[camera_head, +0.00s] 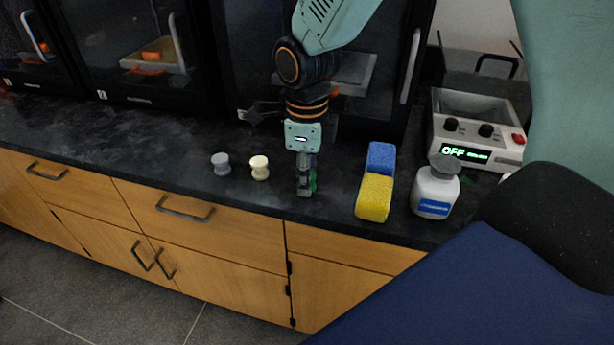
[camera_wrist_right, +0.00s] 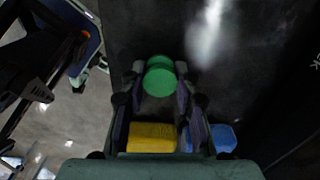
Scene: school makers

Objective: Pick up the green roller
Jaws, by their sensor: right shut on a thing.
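My right gripper (camera_head: 305,190) points down over the dark countertop, near its front edge. It is shut on the green roller (camera_head: 314,181), which is mostly hidden behind the fingers in the head view. In the right wrist view the green roller (camera_wrist_right: 159,78) shows its round ends between the two fingers of the right gripper (camera_wrist_right: 160,92). I cannot tell whether the roller touches the counter. My left gripper is not in view.
A grey roller (camera_head: 220,163) and a cream roller (camera_head: 259,168) stand to the left. A blue and yellow sponge pair (camera_head: 374,197) and a white bottle (camera_head: 435,188) are to the right. A device reading OFF (camera_head: 478,130) stands behind. The counter's left is clear.

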